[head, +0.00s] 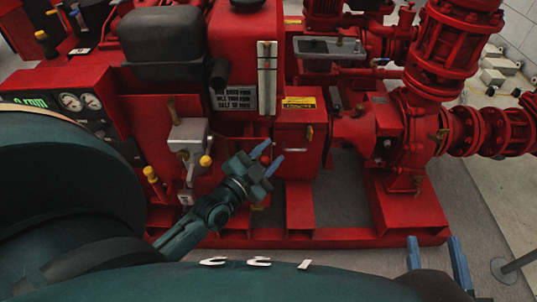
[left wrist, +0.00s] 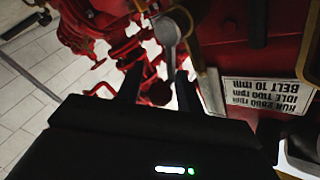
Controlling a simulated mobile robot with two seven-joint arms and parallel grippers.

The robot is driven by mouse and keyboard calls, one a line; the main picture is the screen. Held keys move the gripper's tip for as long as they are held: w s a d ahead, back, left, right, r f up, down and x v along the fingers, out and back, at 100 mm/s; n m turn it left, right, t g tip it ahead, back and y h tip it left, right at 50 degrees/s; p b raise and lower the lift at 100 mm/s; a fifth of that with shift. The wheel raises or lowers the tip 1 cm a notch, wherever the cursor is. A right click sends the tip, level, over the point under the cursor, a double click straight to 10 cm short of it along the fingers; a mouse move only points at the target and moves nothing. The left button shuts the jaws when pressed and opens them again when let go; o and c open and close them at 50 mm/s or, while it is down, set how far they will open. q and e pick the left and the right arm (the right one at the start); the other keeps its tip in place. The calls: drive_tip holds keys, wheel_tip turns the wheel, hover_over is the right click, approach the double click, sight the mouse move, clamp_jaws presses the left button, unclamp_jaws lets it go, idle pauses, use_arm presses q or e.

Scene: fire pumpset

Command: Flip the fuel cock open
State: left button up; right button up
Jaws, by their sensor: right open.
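I cannot identify the fuel cock with certainty. In the left wrist view a small grey lever with a rounded end (left wrist: 168,32) shows just beyond the fingertips, beside a brass-coloured part (left wrist: 186,18). My left gripper (head: 270,158) is in front of the red pumpset, below the label plate (head: 233,98). The fingers also show in the left wrist view (left wrist: 158,75); contact with the lever cannot be told. My right gripper (head: 436,258) is open and empty at lower right.
The red pumpset frame (head: 330,236) spans the scene. A grey box with yellow-knobbed levers (head: 188,133) stands left of my left gripper. A red box with a handle (head: 301,135) is close to its right. Large red pipes (head: 450,45) rise at right. Grey floor (head: 340,200) is bare there.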

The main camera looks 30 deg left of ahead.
use_arm(q)
drive_tip(key=c, duration=0.7)
drive_tip(key=n+t, duration=0.1)
drive_tip(key=s+a+n+t, duration=0.1)
drive_tip(key=n, duration=0.1)
drive_tip(key=a+r+n+t, duration=0.1)
drive_tip(key=shift+s+n+y+b, duration=0.15)
drive_tip(key=shift+n+y+b, duration=0.15)
drive_tip(key=shift+n+b, duration=0.1)
drive_tip(key=o, duration=0.9)
drive_tip(key=shift+o, duration=0.2)
drive_tip(key=p+v, duration=0.2)
drive_tip(key=v, duration=1.1)
drive_tip(key=shift+s, duration=0.1)
